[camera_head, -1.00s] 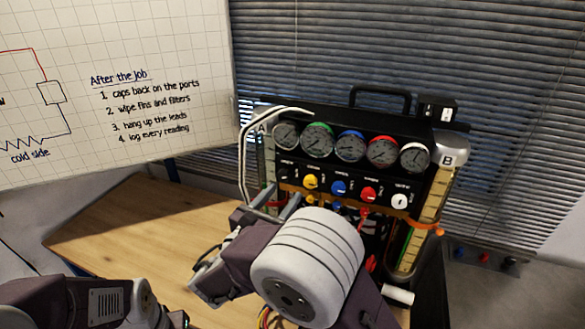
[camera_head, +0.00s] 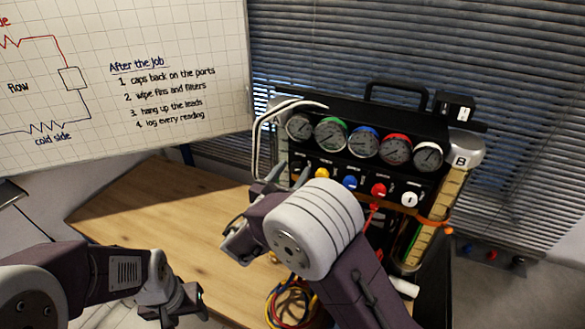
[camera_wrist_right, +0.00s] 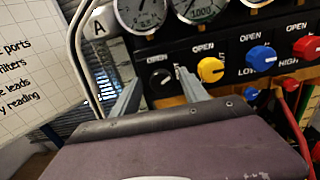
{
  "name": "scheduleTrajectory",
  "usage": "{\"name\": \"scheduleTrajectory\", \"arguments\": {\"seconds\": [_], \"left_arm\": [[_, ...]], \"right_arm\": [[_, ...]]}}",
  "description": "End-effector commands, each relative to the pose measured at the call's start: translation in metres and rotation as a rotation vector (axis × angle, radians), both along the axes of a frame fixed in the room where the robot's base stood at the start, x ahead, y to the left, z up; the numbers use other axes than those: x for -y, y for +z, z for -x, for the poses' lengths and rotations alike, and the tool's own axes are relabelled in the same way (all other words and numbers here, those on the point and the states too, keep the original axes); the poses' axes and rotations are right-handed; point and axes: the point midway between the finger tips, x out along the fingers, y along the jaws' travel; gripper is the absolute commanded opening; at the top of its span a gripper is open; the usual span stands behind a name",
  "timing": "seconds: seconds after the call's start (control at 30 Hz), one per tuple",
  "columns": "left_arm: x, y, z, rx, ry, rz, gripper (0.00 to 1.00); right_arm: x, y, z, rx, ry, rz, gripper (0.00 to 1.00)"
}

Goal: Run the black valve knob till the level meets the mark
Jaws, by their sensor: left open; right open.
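The black valve knob (camera_wrist_right: 160,78) shows in the right wrist view at the left of the knob row, under an "OPEN" label. My right gripper (camera_wrist_right: 158,84) is open, its two fingers pointing at the panel on either side of the knob in that view; I cannot tell whether they touch it. In the head view my right gripper (camera_head: 276,182) is at the rig's lower left. Sight tube B (camera_head: 436,200) stands at the rig's right, with an orange clip and green lower down. Tube A is mostly hidden behind hoses. My left gripper (camera_head: 178,300) is open and empty, low over the left side.
Yellow (camera_wrist_right: 211,69), blue (camera_wrist_right: 261,58) and red (camera_wrist_right: 306,47) knobs sit close to the right of the black one. Several gauges (camera_head: 364,143) are above. A pale hose (camera_head: 258,135) loops at the rig's left. The wooden tabletop (camera_head: 150,215) is clear on the left.

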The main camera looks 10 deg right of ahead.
Motion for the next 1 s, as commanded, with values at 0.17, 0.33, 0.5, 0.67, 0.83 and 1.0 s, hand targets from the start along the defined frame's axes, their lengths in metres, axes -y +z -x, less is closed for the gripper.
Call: {"name": "scheduleTrajectory", "arguments": {"seconds": [0.17,0.33,0.5,0.67,0.83,1.0], "left_arm": [[0.000,0.000,0.000,0.000,0.000,0.000,0.52],[0.000,0.000,0.000,0.000,0.000,0.000,0.52],[0.000,-0.001,0.000,0.000,0.000,0.000,0.52],[0.000,-0.031,0.000,0.000,0.000,0.000,0.52],[0.000,-0.071,0.000,0.000,0.000,0.000,0.52],[0.000,-0.091,0.000,0.000,0.000,0.000,0.52]], "right_arm": [[0.001,-0.001,-0.001,0.000,-0.001,0.000,0.52],[0.001,-0.001,-0.001,-0.001,-0.001,0.001,0.19],[0.001,-0.001,-0.001,0.001,-0.001,-0.001,0.00],[0.000,-0.010,-0.001,0.063,0.000,-0.088,0.00],[0.000,-0.011,0.000,0.177,0.000,-0.256,0.00],[0.000,-0.006,0.000,0.247,0.002,-0.364,0.00]]}}
